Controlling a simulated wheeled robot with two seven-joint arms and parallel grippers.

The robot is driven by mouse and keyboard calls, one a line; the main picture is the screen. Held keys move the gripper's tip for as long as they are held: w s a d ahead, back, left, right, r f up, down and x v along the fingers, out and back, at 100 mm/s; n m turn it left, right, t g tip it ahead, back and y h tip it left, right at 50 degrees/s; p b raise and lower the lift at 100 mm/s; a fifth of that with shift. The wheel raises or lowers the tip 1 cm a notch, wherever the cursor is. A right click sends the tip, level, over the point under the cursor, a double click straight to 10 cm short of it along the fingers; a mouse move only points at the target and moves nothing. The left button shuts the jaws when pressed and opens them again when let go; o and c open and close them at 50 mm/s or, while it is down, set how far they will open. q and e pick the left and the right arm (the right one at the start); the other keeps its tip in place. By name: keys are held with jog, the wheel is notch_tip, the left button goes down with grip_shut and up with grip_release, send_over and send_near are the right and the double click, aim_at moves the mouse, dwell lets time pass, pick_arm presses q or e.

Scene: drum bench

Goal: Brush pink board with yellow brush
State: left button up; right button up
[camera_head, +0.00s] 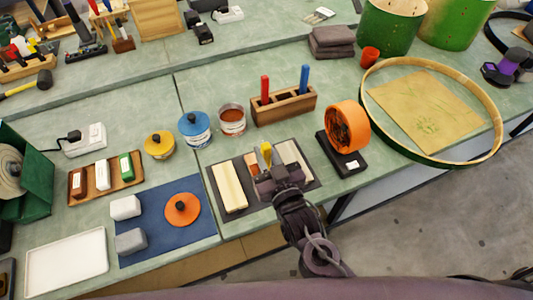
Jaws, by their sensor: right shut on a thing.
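My right gripper (266,172) is shut on the yellow brush (266,152), whose handle stands up from the jaws. It is over the middle of a dark mat (216,203) near the bench's front edge. A salmon-pink patch (251,160), which looks like the pink board, shows just left of the brush; the gripper hides the rest. Cream boards lie on either side, one left (229,188) and one right (291,158). The bristles are hidden, so I cannot tell whether they touch the board. My left gripper is not in view.
A wooden holder (284,109) with a red and a blue handle stands behind the mat. Open and lidded tins (195,128) stand behind left. An orange roll on a black stand (346,130) is close on the right. A blue mat (170,238) lies left.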

jog(key=shift+x, duration=1.5)
jog(key=shift+w, duration=0.15)
jog(key=shift+x, duration=1.4)
jog(key=shift+w+b, duration=0.15)
jog(key=shift+b, duration=0.15)
jog(key=shift+x, duration=1.4)
jog(key=shift+r, duration=0.1)
